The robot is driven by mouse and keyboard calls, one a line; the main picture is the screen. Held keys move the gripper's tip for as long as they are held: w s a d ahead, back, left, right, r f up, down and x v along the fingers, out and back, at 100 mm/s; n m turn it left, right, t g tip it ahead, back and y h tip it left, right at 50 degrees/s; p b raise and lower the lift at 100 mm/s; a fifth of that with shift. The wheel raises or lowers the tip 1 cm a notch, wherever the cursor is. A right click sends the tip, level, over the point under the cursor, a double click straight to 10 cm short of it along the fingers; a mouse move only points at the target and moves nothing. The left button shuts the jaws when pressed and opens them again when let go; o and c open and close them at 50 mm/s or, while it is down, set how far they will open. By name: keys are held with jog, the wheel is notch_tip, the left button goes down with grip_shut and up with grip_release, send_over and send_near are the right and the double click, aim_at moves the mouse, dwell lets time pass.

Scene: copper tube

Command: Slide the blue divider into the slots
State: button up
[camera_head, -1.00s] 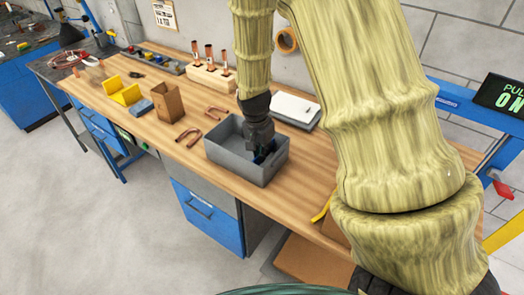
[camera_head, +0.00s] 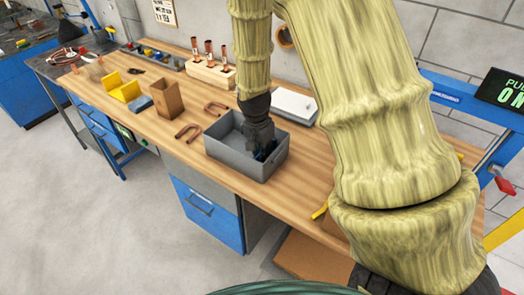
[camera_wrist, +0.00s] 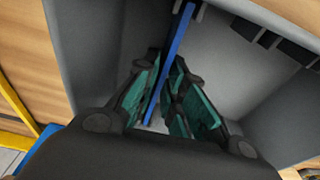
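The grey open bin (camera_head: 240,172) stands on the wooden bench. My gripper (camera_head: 264,150) reaches down into its right part. In the wrist view the thin blue divider (camera_wrist: 179,38) stands on edge inside the bin, running between the two teal-padded fingers of my gripper (camera_wrist: 165,72), which close on it from both sides. The divider's far end is close to the far wall, near small ribs at the top. More dark ribs or slots (camera_wrist: 268,38) line that wall to the right.
Bent copper tubes (camera_head: 188,132) lie left of the bin, with a brown box (camera_head: 168,98) and a yellow bin (camera_head: 125,92) beyond. A wooden block with upright copper tubes (camera_head: 210,74) and a white pad (camera_head: 295,104) are behind. My arm hides much of the right.

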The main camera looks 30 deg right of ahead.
jog(key=shift+o, duration=1)
jog(key=shift+r, duration=0.1)
notch_tip(320, 180, up, 12)
jog(key=a, duration=0.1)
jog(key=shift+s+a, duration=0.35)
